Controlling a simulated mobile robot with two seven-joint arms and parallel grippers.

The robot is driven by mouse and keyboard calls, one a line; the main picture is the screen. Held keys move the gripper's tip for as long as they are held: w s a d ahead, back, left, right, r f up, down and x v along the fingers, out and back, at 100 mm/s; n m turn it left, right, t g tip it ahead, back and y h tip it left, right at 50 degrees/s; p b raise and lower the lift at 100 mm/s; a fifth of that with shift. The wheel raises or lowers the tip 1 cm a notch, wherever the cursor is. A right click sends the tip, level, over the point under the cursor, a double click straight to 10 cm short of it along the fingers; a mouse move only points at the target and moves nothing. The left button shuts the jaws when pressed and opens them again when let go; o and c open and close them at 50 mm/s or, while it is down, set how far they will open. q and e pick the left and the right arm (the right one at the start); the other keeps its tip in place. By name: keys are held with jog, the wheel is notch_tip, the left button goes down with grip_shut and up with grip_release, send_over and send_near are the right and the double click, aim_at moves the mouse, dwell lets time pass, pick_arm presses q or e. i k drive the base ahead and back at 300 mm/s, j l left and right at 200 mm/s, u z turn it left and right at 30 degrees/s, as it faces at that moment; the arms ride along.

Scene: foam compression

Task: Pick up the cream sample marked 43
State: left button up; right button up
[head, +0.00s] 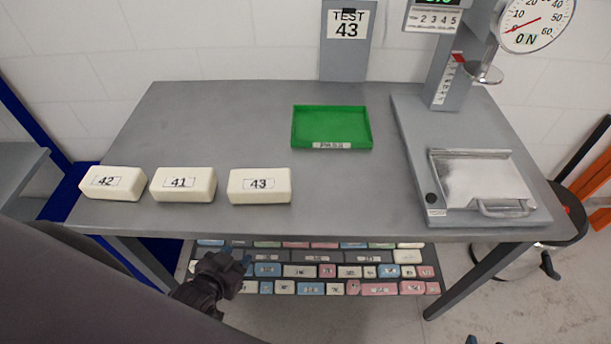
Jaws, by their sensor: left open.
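Three cream foam samples stand in a row on the left front part of the grey table. The sample marked 43 (260,186) is the rightmost. The sample marked 41 (183,184) is in the middle, and the one marked 42 (114,183) is at the far left. My left gripper (238,268) is below the table's front edge, lower than sample 43 in the picture and apart from it. It is open and holds nothing that I can see. My right gripper does not show.
A green tray (331,126) labelled PASS sits at the back middle. A press with a dial gauge (537,22) and a metal plate (482,180) takes the right side. A sign (346,30) reads TEST 43. A shelf of labelled blocks (338,271) lies under the table. The table's middle is clear.

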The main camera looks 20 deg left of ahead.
aim_at(258, 185)
jog(key=k+j+u, duration=0.1)
jog(key=j, duration=0.3)
jog(key=k+j, duration=0.15)
jog(key=j, duration=0.25)
jog(key=k+j+u, duration=0.15)
jog(key=j, duration=0.25)
